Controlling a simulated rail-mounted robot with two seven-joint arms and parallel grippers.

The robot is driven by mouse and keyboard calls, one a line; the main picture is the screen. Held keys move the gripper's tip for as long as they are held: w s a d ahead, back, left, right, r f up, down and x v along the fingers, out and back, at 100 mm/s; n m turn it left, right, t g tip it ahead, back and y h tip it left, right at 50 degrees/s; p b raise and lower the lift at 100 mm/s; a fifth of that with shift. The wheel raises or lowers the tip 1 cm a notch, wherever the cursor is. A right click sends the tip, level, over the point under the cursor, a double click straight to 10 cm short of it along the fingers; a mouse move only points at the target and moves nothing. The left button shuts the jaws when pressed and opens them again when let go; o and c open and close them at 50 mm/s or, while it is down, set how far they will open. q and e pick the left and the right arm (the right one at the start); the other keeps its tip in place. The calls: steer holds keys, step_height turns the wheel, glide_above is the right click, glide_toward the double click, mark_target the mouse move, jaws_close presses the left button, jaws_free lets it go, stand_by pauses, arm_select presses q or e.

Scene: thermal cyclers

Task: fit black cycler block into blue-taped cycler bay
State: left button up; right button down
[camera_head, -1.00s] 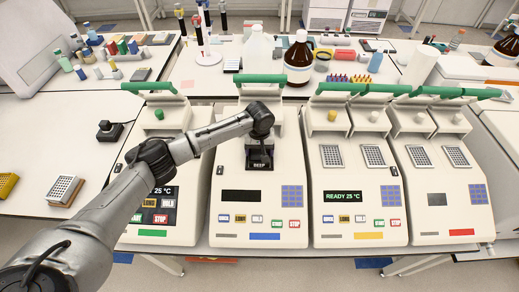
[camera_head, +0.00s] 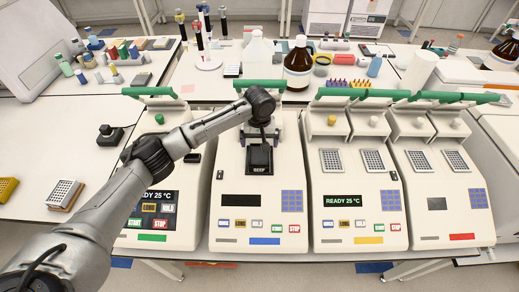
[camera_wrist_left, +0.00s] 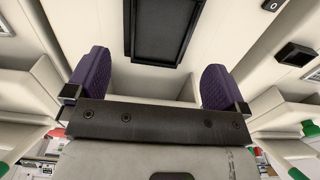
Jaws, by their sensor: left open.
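The black block (camera_head: 259,159), marked DEEP on its front, sits in the bay of the blue-taped cycler (camera_head: 229,177), the second from the left. It looks level, but I cannot tell whether it is fully down. The blue tape (camera_head: 264,241) is on that cycler's lower front. My left gripper (camera_head: 263,135) is open, just behind and above the block, its purple fingers apart and empty. In the left wrist view the open gripper (camera_wrist_left: 154,75) shows with a dark rectangle, apparently the block (camera_wrist_left: 157,30), beyond the fingertips and clear of them. My right gripper is out of view.
Cyclers with green-handled raised lids stand on both sides: green-taped (camera_head: 205,215), yellow-taped (camera_head: 318,180) and red-taped (camera_head: 425,185). My left arm crosses over the green-taped one. A black item with a knob (camera_head: 109,136) lies on the left bench. Bottles stand behind the lids.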

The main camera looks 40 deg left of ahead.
arm_select(q)
steer(key=shift+r, duration=2.4)
